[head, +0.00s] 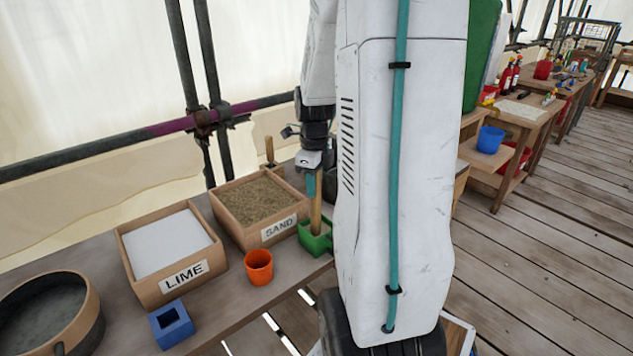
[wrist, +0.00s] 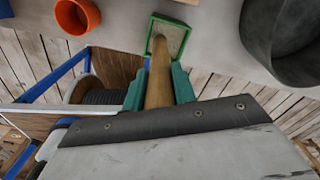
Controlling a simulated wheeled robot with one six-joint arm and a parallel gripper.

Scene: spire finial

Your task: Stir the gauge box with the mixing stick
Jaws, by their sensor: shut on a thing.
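The mixing stick is a plain wooden rod (head: 316,217), close to upright in the head view. Its lower end is inside the small green gauge box (head: 318,246), which stands on the bench in front of the sand tray. My gripper (head: 314,184) is above the box, shut on the upper part of the stick. In the wrist view the teal fingers of my gripper (wrist: 158,88) flank the stick (wrist: 160,70), which runs down into the open green box (wrist: 187,36). Pale grey material shows inside the box. The stick's very tip is hard to make out.
An orange cup (head: 259,267) stands left of the green box. The sand tray (head: 278,230) and lime tray (head: 150,292) are behind and left. A dark bucket (wrist: 285,45) is close by.

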